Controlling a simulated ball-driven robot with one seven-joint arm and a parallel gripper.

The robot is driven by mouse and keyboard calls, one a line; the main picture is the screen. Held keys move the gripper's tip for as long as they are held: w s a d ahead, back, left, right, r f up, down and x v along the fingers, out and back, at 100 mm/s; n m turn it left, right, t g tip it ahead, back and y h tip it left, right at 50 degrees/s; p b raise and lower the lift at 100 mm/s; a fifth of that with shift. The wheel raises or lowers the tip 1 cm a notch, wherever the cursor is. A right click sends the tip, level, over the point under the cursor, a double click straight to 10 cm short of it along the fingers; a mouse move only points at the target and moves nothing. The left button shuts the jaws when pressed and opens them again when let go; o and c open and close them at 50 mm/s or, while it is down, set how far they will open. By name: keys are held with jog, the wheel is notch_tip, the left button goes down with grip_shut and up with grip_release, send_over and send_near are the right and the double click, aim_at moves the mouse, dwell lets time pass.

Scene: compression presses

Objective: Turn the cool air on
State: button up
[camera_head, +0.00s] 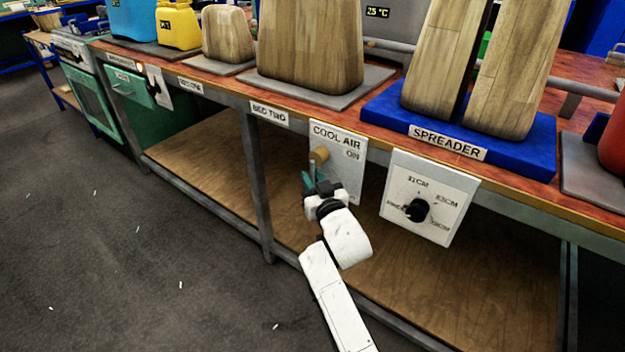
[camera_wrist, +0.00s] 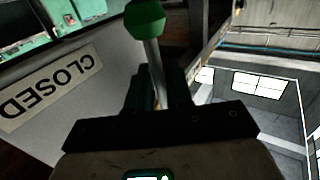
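The white COOL AIR panel (camera_head: 345,172) hangs under the bench's front edge, with ON printed at its upper right. A brass-coloured knob or pivot (camera_head: 319,155) sticks out at its upper left. My gripper (camera_head: 311,180) is just below this, in front of the panel, and hides its lower left. In the wrist view, a metal lever stem with a green tip (camera_wrist: 146,20) runs between the fingers of my gripper (camera_wrist: 160,85). The fingers stand close beside the stem; whether they press on it is unclear. A CLOSED label (camera_wrist: 48,92) shows upside down on a pale panel there.
Right of the panel is a dial panel (camera_head: 430,197) with a black knob. Above it, the blue SPREADER base (camera_head: 520,147) bears wooden blocks. A bench leg (camera_head: 257,190) stands to the left, with a wooden shelf (camera_head: 205,177) below.

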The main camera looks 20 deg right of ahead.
grip_shut()
jog(key=shift+s+d+r+p, duration=0.1)
jog(key=shift+r+p, duration=0.1)
jog(key=shift+p, duration=0.55)
jog(key=p, duration=0.2)
jog(key=g+p, duration=0.1)
jog(key=p, duration=0.1)
jog(key=shift+s+d+r+n, duration=0.15)
jog(key=shift+s+r+n, duration=0.1)
jog(key=shift+n, duration=0.15)
jog(key=shift+s+d+r+n+g+h+p, duration=0.45)
jog(key=shift+s+r+n+g+h+p, duration=0.45)
jog(key=shift+g+p, duration=1.6)
jog(key=shift+s+d+r+n+g+h+p, duration=0.55)
jog(key=shift+n+g+h+p, duration=0.95)
jog(key=shift+p, duration=1.75)
jog(key=shift+s+d+r+n+g+h+p, duration=0.35)
jog(key=shift+s+r+n+g+h+p, duration=0.4)
jog(key=shift+g+p, duration=1.95)
jog(key=shift+w+r, duration=0.15)
jog(key=shift+w, duration=0.15)
